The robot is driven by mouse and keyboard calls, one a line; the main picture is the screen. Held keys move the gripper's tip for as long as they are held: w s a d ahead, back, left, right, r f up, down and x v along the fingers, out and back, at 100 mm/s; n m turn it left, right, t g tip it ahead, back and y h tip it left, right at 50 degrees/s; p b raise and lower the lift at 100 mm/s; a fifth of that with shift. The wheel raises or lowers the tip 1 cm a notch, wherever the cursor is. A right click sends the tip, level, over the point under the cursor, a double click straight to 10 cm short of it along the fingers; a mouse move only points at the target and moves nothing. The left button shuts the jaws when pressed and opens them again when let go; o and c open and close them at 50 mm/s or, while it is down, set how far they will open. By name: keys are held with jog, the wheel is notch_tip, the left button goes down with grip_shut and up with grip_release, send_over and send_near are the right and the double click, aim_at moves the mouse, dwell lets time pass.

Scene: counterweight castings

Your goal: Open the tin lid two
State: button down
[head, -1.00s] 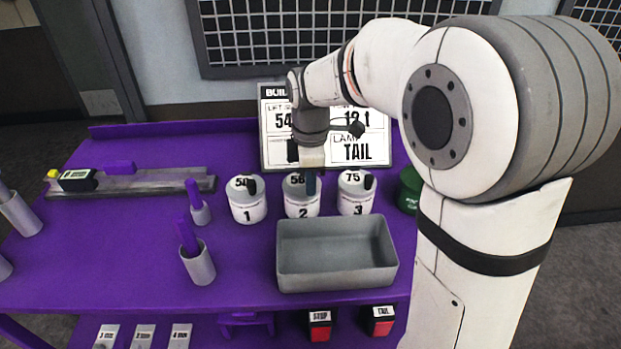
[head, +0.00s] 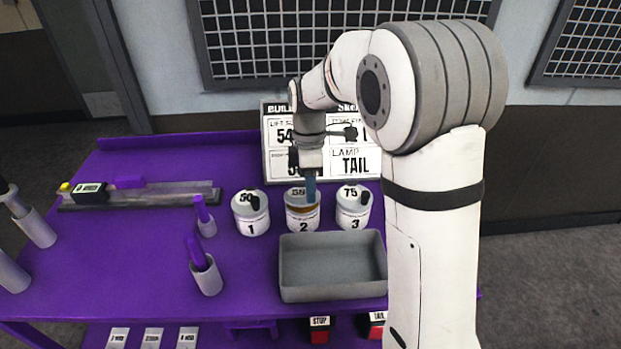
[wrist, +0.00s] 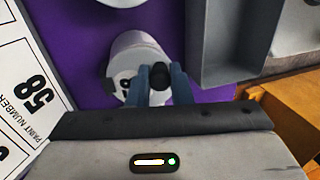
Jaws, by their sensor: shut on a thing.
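Tin two (head: 303,222) is a white tin marked 2, standing between tins one (head: 251,226) and three (head: 353,221). Its grey lid (head: 296,195) has a dark knob. A brown-orange band shows between lid and tin, so the lid looks slightly raised or tilted; how far is unclear. My gripper (head: 310,200) points down over tin two. In the wrist view its blue fingers (wrist: 160,88) are shut on the lid's black knob (wrist: 160,74), with the pale tin top (wrist: 137,60) behind. The knob is mostly hidden in the head view.
A grey open tray (head: 333,296) stands just in front of the tins. A white board (head: 350,165) stands close behind them. Grey holders with purple sticks (head: 207,275) stand to the left. The purple table (head: 130,240) has free room at left.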

jog(key=r+g+p, duration=0.1)
jog(key=p, duration=0.1)
jog(key=w+r+g+p, duration=0.1)
jog(key=p, duration=0.2)
jog(key=shift+w+r+g, duration=0.1)
jog(key=shift+w+g, duration=0.2)
jog(key=shift+g, duration=0.1)
jog(key=g+p, duration=0.1)
jog(key=w+p, duration=0.1)
jog(key=shift+r+g+p, duration=0.2)
jog(key=shift+g+p, duration=0.2)
jog(key=shift+w+r+g+p, duration=0.1)
jog(key=shift+w+g+p, duration=0.65)
jog(key=shift+g+p, duration=0.4)
jog(key=shift+w+g+p, duration=0.7)
jog(key=shift+w+g, duration=0.1)
jog(key=shift+g, duration=0.35)
jog(key=c, duration=1.3)
grip_release()
